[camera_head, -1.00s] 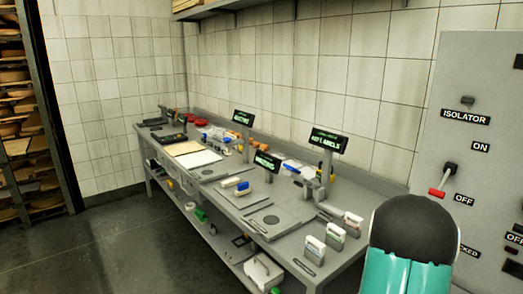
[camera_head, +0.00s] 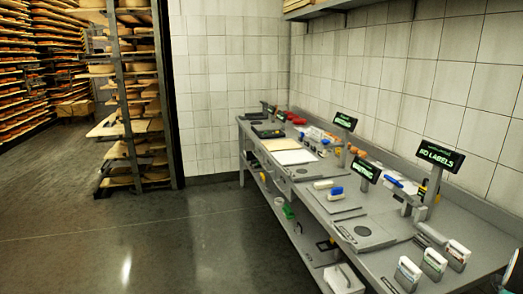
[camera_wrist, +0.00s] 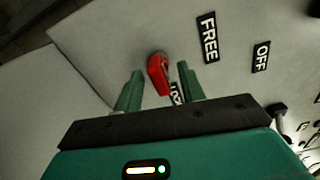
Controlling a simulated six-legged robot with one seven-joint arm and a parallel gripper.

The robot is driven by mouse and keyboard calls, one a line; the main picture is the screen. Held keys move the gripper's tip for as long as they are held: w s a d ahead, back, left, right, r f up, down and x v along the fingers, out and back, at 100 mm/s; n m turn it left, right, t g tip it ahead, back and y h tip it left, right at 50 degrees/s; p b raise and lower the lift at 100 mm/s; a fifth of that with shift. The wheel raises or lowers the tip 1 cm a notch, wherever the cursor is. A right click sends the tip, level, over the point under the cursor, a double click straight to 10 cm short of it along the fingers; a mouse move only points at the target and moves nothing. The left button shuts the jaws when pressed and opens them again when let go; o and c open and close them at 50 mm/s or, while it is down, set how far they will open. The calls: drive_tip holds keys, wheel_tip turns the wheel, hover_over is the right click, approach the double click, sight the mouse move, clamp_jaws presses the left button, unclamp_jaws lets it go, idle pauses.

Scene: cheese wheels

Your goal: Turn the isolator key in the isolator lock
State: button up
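The isolator key is a red piece (camera_wrist: 158,72) on the pale grey panel (camera_wrist: 105,40) in the wrist view. A FREE label is right of it, and a partly hidden label starting "LOC" is just below right. The lock body behind the key is hardly visible. My gripper (camera_wrist: 160,76) has two green fingers standing apart, one on each side of the key in the picture. Gaps show between the key and both fingers, so I see no grip. How far the key lies beyond the fingertips is hard to tell. The head view does not show the key or lock.
In the wrist view an OFF label (camera_wrist: 261,57) and a dark lever (camera_wrist: 278,111) are to the right. In the head view a grey workbench (camera_head: 345,225) with scales, signs and label boxes runs along the tiled wall. Cheese racks (camera_head: 140,100) stand left; the floor between is clear.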

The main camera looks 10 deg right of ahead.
drive_tip(key=s+a, duration=0.2)
drive_tip(key=a, duration=1.1)
drive_tip(key=shift+a, duration=0.3)
drive_tip(key=shift+s, duration=0.1)
